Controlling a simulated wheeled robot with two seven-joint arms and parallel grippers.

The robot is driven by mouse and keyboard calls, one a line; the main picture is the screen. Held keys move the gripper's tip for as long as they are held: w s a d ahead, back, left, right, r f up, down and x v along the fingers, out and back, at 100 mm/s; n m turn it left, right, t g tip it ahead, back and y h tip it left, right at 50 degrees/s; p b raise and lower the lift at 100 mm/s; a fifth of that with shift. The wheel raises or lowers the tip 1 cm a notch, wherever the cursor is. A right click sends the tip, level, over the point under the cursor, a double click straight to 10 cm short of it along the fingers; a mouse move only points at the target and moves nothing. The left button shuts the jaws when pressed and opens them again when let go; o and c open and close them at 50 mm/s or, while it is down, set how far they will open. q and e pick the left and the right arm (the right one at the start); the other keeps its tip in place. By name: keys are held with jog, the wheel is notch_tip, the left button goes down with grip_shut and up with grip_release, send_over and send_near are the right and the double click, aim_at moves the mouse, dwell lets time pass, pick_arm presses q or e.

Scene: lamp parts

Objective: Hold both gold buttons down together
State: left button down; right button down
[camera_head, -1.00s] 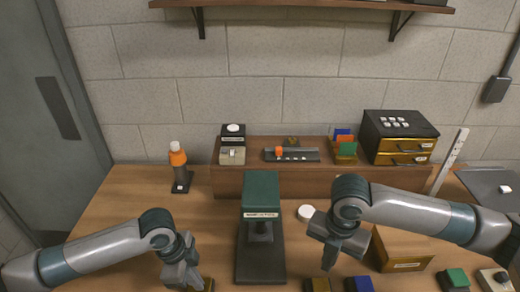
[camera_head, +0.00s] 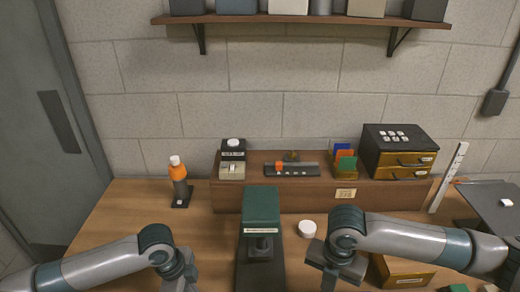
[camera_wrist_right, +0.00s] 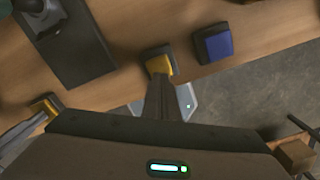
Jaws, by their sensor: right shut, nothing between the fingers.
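A gold button (camera_wrist_right: 158,64) on a dark base shows in the right wrist view near the table's front edge. The tip of my right gripper (camera_wrist_right: 160,76) is shut and empty, right at this button. It overlaps the button's near part, and I cannot tell whether the button is pressed down. A second gold button (camera_wrist_right: 42,106) shows at the left of that view, with a grey metal part beside it. In the head view both buttons are below the frame. My right gripper (camera_head: 332,280) and left gripper (camera_head: 180,282) point down at the bottom edge, their fingertips cut off.
A blue button (camera_wrist_right: 214,43) sits right of the near gold one. A green-topped stand (camera_head: 261,208) stands between my arms. A white disc (camera_head: 307,229) and a gold box (camera_head: 402,272) lie near my right arm. A wooden riser (camera_head: 300,197) crosses the back.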

jog(key=shift+f, duration=1.5)
jog(key=shift+f, duration=1.25)
dwell(1.0)
jog(key=shift+s+f, duration=0.2)
jog(key=shift+f, duration=0.2)
dwell(2.2)
jog(key=shift+w+r, duration=0.2)
jog(key=shift+r, duration=3.55)
